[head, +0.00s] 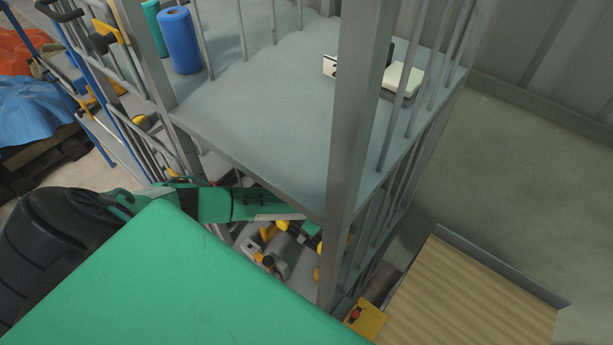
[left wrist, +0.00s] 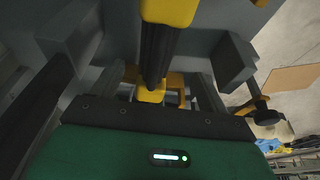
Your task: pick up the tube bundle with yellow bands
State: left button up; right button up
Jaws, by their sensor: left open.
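In the left wrist view, a dark tube bundle with yellow bands (left wrist: 158,48) runs lengthwise down the middle of the picture. My left gripper (left wrist: 152,58) is open, with one grey finger to each side of the bundle; I see gaps between the fingers and the bundle. In the head view my left arm reaches in under the upper shelf of a metal rack, and its fingertips are hard to make out there. Yellow and dark items (head: 270,250) lie on the lower level, but I cannot tell the bundle among them. My right gripper is not in view.
The upper shelf (head: 260,110) and a grey corner post (head: 352,120) stand close over my left arm. A blue roll (head: 180,40) and a white box (head: 402,79) are on that shelf. A ribbed tan board (head: 470,295) lies at lower right. Open floor (head: 540,150) lies right of the rack.

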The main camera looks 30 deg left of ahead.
pick_arm(q)
jog(key=shift+x, duration=1)
jog(key=shift+w+f, duration=0.15)
jog(key=shift+f, duration=0.2)
jog(key=b+x, duration=0.2)
jog(key=shift+w+a+f, duration=0.15)
jog(key=shift+f, duration=0.25)
jog(key=shift+a+f+b, duration=0.2)
jog(key=shift+f+b, duration=0.45)
jog(key=shift+b, duration=0.2)
jog(key=shift+c, duration=0.5)
jog(key=c, duration=1.1)
jog(key=shift+c, duration=1.4)
jog(key=shift+r, duration=0.1)
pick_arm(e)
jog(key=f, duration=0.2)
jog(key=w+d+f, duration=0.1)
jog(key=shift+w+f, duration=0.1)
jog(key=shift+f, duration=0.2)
